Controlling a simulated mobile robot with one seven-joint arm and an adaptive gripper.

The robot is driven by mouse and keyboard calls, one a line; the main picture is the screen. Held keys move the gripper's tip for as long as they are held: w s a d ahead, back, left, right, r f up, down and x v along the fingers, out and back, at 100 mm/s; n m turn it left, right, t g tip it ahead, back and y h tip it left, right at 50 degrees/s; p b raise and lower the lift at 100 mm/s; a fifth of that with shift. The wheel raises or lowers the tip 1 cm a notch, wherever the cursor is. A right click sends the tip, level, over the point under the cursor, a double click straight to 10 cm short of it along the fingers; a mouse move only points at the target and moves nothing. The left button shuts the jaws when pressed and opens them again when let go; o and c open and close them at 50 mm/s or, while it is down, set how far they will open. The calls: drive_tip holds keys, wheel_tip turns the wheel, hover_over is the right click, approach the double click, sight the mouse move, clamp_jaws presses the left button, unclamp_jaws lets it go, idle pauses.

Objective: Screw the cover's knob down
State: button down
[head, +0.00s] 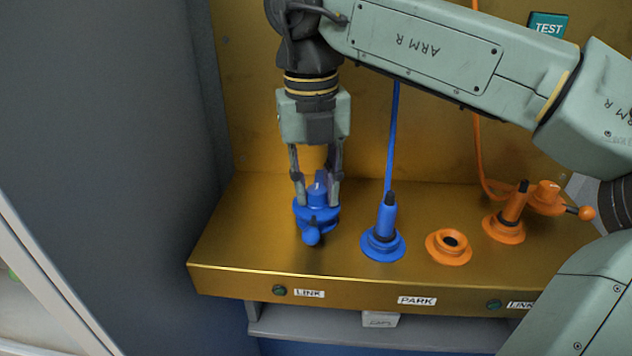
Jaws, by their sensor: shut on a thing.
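The blue cover with its knob (313,222) sits at the left of the gold console, upright on the top. My gripper (318,201) points straight down over it, and its two fingers are shut on the knob from both sides. A small light mark shows on top of the knob between the fingers. The port under the cover is hidden, and I cannot tell how tightly the cover sits.
To the right, a blue plug (386,219) stands in a blue socket with a cable going up. Further right are an empty orange socket (449,247), an orange plug (514,205) and an orange cover (546,196). A grey wall (110,130) stands close on the left.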

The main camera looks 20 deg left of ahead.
sight(314, 189)
idle(0.3)
drive_tip(key=c, duration=1.3)
unclamp_jaws()
drive_tip(key=shift+d, duration=0.1)
wheel_tip(314, 189, up, 8)
drive_tip(key=shift+s+f, duration=0.1)
drive_tip(key=shift+f, duration=0.1)
